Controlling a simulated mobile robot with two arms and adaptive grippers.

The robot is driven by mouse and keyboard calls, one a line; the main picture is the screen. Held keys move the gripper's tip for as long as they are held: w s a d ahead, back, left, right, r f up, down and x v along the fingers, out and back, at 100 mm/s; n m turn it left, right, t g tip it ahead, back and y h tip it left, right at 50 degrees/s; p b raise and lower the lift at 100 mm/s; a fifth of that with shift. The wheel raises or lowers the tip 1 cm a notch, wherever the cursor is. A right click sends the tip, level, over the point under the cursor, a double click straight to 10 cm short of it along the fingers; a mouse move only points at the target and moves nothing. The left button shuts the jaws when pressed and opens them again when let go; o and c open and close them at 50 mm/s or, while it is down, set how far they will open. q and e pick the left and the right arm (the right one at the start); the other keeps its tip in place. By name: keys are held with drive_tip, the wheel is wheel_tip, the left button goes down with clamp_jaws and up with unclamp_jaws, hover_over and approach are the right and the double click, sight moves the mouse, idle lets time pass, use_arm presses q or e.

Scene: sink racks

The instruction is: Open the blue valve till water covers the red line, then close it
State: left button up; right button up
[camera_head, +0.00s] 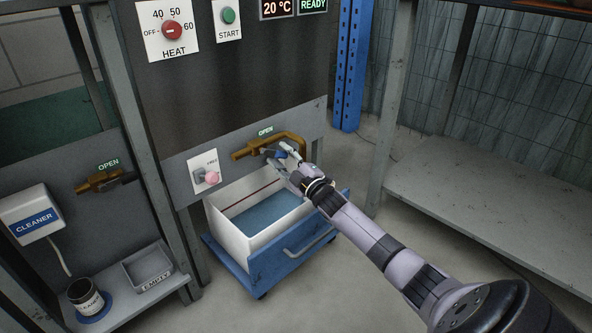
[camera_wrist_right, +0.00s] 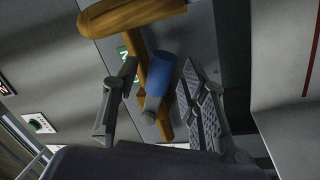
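The blue valve (camera_head: 277,153) is a lever on a brass pipe (camera_head: 292,137) under a green OPEN label. In the right wrist view the blue handle (camera_wrist_right: 160,76) stands between my right gripper's (camera_head: 283,160) two fingers, which are apart, with a gap on its left side; contact with the right finger is unclear. Below is a white tub (camera_head: 228,232) in a blue wheeled frame. Bluish water (camera_head: 268,214) lies in it, and the red line (camera_head: 254,198) on the inner wall shows above the water. I cannot tell whether water is running. My left gripper is out of view.
A pink button (camera_head: 211,177) on a white plate is left of the valve. Another brass valve (camera_head: 98,182), a CLEANER box (camera_head: 33,215), a jar (camera_head: 85,297) and an EMPTY tray (camera_head: 147,267) are at left. A bare grey shelf (camera_head: 470,200) is at right.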

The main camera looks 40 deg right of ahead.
drive_tip(key=s+f, duration=0.1)
drive_tip(key=s, duration=0.9)
drive_tip(key=shift+s+f, duration=0.35)
drive_tip(key=shift+f, duration=0.05)
drive_tip(key=shift+a, duration=0.2)
